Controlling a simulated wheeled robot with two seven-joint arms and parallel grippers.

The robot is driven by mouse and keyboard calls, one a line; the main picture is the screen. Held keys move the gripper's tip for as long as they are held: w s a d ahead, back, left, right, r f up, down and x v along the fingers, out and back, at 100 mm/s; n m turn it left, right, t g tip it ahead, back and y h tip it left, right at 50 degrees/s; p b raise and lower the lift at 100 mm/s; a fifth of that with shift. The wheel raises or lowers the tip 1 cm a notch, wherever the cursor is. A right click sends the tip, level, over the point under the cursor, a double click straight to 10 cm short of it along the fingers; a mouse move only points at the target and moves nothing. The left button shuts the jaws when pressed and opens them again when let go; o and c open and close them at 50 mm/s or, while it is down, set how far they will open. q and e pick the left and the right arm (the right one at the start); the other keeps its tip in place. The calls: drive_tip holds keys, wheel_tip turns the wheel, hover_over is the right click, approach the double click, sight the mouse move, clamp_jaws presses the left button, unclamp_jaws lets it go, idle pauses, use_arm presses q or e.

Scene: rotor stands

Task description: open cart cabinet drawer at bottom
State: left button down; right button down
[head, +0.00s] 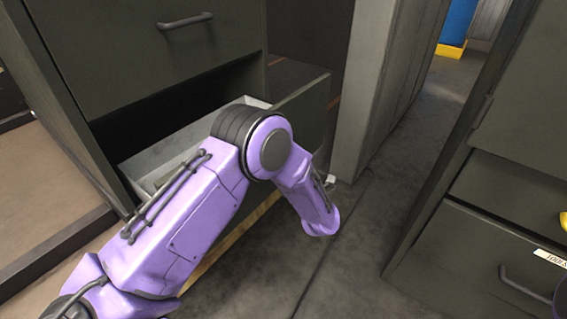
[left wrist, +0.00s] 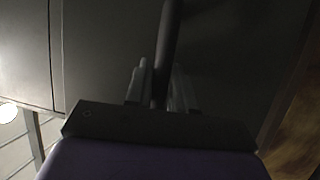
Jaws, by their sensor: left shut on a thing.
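The bottom drawer (head: 305,105) of the dark grey cabinet (head: 110,45) stands pulled out, and its light grey inside (head: 165,160) shows in the head view. My purple left arm crosses in front of it and hides much of its front and its handle. In the left wrist view, my left gripper (left wrist: 160,88) is shut on the dark bar handle (left wrist: 170,35), which runs between its two fingers. The gripper is hidden by the arm in the head view.
An upper drawer with a bar handle (head: 185,20) is shut above the open one. A grey panel (head: 385,80) stands behind the drawer. Another cabinet (head: 490,260) stands at the right. Bare floor (head: 350,240) lies between them.

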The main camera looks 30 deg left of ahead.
use_arm(q)
drive_tip(key=c, duration=1.3)
unclamp_jaws()
drive_tip(key=shift+f, duration=0.1)
drive_tip(key=shift+c, duration=0.2)
drive_tip(key=v, duration=1)
drive_tip(key=shift+s+d+p, duration=0.2)
drive_tip(key=shift+p, duration=0.2)
